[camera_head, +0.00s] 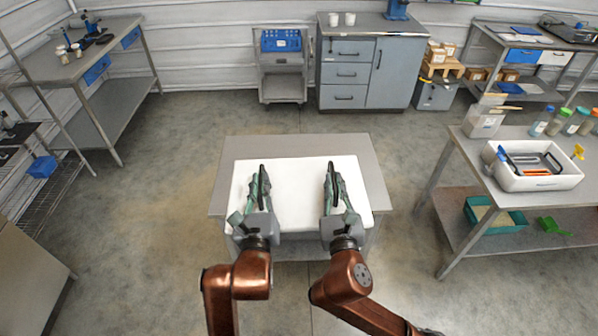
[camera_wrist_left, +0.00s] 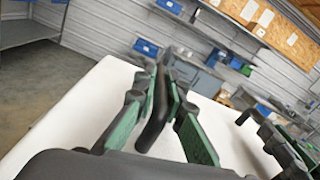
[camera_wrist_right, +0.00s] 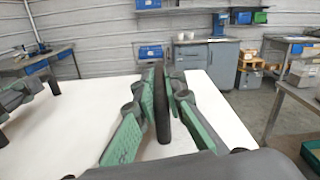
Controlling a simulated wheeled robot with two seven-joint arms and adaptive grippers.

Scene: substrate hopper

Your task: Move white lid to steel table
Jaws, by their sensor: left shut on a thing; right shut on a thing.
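The white lid (camera_head: 295,190) is a wide flat panel over the grey steel table (camera_head: 372,170) in the head view. Its near edge reaches past the table's near edge. I cannot tell whether it touches the tabletop. My left gripper (camera_head: 262,172) is shut on a dark upright handle on the lid's left part. My right gripper (camera_head: 332,170) is shut on a similar dark handle on the right part. The lid's white surface also shows under the fingers in the left wrist view (camera_wrist_left: 85,105) and the right wrist view (camera_wrist_right: 70,125). The fingers partly hide both handles.
A workbench at right holds a white tub (camera_head: 535,182) with an orange-handled tool and several jars. A grey cabinet (camera_head: 365,70) and a blue-panelled machine (camera_head: 282,60) stand at the back. Another bench (camera_head: 70,65) stands at left. Open floor surrounds the steel table.

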